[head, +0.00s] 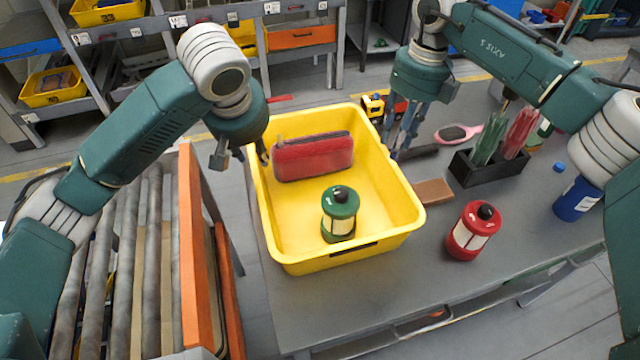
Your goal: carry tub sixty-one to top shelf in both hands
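A yellow tub (285,255) stands on the grey table; I can read no number on it. A red zip case (312,156) and a green lantern (339,213) are inside it. My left gripper (241,156) is open at the tub's left rim, one finger on each side of the rim in the picture; contact cannot be told. My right gripper (398,140) points down near the tub's far right rim. Its fingers look apart, with nothing visible between them. A shelf rack (290,37) with yellow tubs stands in the background; its top is cut off.
A red lantern (471,230), a brown block (433,191), a black holder (489,174), a pink brush (458,133) and a blue bottle (577,199) are right of the tub. A roller conveyor (150,255) with an orange side rail (193,250) is at left. Front table is clear.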

